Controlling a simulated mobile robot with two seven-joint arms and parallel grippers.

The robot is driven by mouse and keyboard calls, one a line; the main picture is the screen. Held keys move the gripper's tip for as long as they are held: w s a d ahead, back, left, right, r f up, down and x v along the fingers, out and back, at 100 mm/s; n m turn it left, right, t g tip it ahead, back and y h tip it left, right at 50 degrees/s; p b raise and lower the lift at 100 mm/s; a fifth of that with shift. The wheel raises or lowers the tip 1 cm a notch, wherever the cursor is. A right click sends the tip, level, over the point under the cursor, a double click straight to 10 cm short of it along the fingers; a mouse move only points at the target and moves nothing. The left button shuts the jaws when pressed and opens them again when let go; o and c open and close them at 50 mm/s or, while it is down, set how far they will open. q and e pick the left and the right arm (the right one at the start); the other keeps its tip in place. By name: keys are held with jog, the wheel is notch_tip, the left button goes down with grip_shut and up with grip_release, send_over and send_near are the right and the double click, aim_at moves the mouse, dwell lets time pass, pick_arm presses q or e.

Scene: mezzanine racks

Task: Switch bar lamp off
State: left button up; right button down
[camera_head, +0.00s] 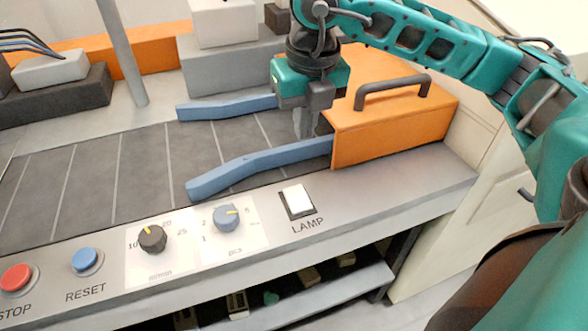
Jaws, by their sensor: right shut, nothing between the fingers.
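The white lamp switch (298,199) sits in a dark frame on the grey front panel, above the printed word LAMP. I cannot tell from its look whether it is on or off. No bar lamp can be made out for certain. My right gripper (304,130) comes in from the upper right and points down, behind the switch and beside the left end of the orange box. Its fingers are together and hold nothing. Its tips are partly hidden by the blue rail and the box. My left gripper is out of view.
An orange box (390,130) with a dark handle stands right of the gripper. Blue guide rails (255,168) flank the dark belt (90,175).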

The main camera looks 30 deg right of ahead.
send_near(298, 186)
jog(key=f, duration=0.3)
jog(key=w+f, duration=0.1)
jog(key=f, duration=0.2)
jog(key=shift+w+d+f, duration=0.15)
jog(key=shift+w+f, duration=0.1)
jog(key=shift+f, duration=0.15)
jog(key=shift+w+f+g, duration=0.15)
jog(key=shift+f+g, duration=0.2)
jog(key=shift+g, duration=0.15)
jog(key=shift+w, duration=0.1)
jog(key=shift+s, duration=0.25)
